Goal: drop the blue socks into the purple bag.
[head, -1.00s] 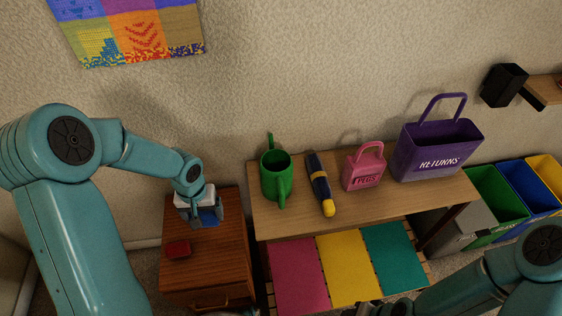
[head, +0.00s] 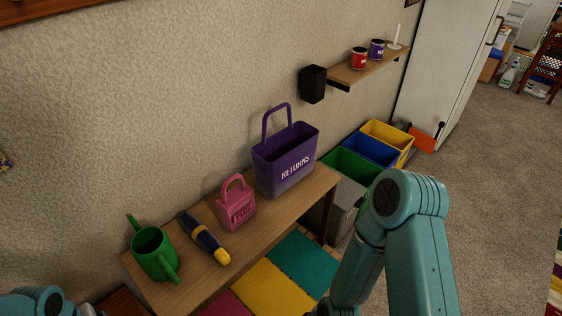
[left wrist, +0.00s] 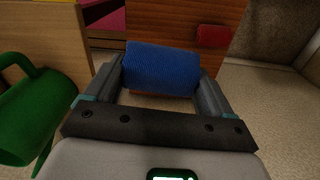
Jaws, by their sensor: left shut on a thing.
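The blue socks (left wrist: 162,68) show as a ribbed blue roll in the left wrist view. My left gripper (left wrist: 160,82) is shut on them, one finger at each end. In the head view only a bit of my left arm shows at the bottom left corner, and the socks are out of that view. The purple bag (head: 285,160), marked RETURNS with a raised handle, stands upright at the far right end of the wooden table (head: 205,288). My right arm shows at the lower right of the head view, but its gripper is not visible.
A wall shelf (head: 368,66) holds cans.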

